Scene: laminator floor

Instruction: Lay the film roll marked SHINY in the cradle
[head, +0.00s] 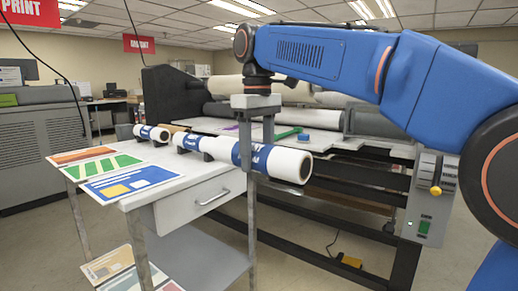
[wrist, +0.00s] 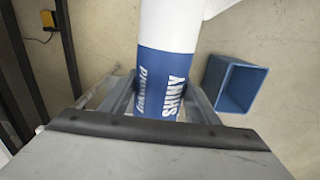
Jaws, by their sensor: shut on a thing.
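My gripper (wrist: 160,107) is shut around that band, one finger on each side. In the head view the held roll (head: 292,165) lies level in my gripper (head: 254,148), its white end facing right. It is near the right edge of the table; its left end overlaps another roll in the picture, so I cannot tell the gap. I cannot clearly pick out the cradle in either view.
Other white-and-blue rolls (head: 190,142) rest on dark supports on the table (head: 160,184), beside printed sheets (head: 130,181). A blue bin (wrist: 211,85) and a yellow pedal (head: 350,262) are on the floor.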

